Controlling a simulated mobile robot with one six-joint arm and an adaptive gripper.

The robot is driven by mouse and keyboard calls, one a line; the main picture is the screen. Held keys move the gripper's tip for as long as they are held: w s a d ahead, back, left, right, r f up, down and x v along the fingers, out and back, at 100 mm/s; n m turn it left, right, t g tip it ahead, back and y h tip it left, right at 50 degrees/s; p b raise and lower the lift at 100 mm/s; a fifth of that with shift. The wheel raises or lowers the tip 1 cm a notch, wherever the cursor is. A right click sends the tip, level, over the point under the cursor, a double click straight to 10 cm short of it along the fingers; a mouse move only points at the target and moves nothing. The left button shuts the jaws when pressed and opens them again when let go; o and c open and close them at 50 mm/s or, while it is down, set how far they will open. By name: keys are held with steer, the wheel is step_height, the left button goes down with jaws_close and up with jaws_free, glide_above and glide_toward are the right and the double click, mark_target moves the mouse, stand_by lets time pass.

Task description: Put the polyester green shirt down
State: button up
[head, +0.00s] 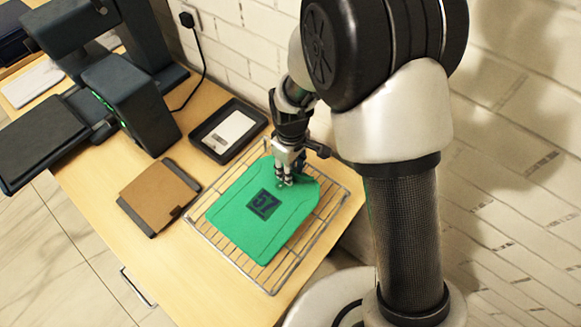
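The green shirt (240,222) lies flat and folded, with a dark printed square on its front. It is over a wire rack (274,288) on the wooden table. My gripper (286,182) points down at the shirt's upper edge, with its fingertips at or very near the cloth. The fingers look close together, but they are too small to tell whether they pinch the fabric. I cannot tell whether the shirt rests fully on the rack.
A brown board (158,192) on a dark base lies left of the rack. A black tray (206,144) with a white item sits behind it. A dark press-like machine (130,100) stands at the back left. A brick wall (240,50) borders the table.

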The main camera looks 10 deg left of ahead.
steer(key=s+d+r+m+t+p, duration=0.1)
steer(key=d+r+p, duration=0.15)
steer(key=r, duration=0.75)
steer(key=d+r+m+p, duration=0.1)
steer(key=d+r+m, duration=0.15)
steer(key=r, duration=0.75)
steer(key=s+d+r+m+t, duration=0.1)
steer(key=s+d+r+m, duration=0.3)
steer(key=s+d, duration=0.3)
steer(key=s+d+r+m+t, duration=0.2)
steer(key=s+d+r+m, duration=0.2)
steer(key=s+d+r, duration=0.2)
steer(key=s+d, duration=0.2)
steer(key=s, duration=0.1)
steer(key=shift+s+r+t, duration=0.25)
steer(key=shift+r+t, duration=0.05)
steer(key=shift+r, duration=0.1)
steer(key=shift+m, duration=0.25)
steer(key=shift+f+b, duration=0.4)
steer(key=shift+f, duration=0.05)
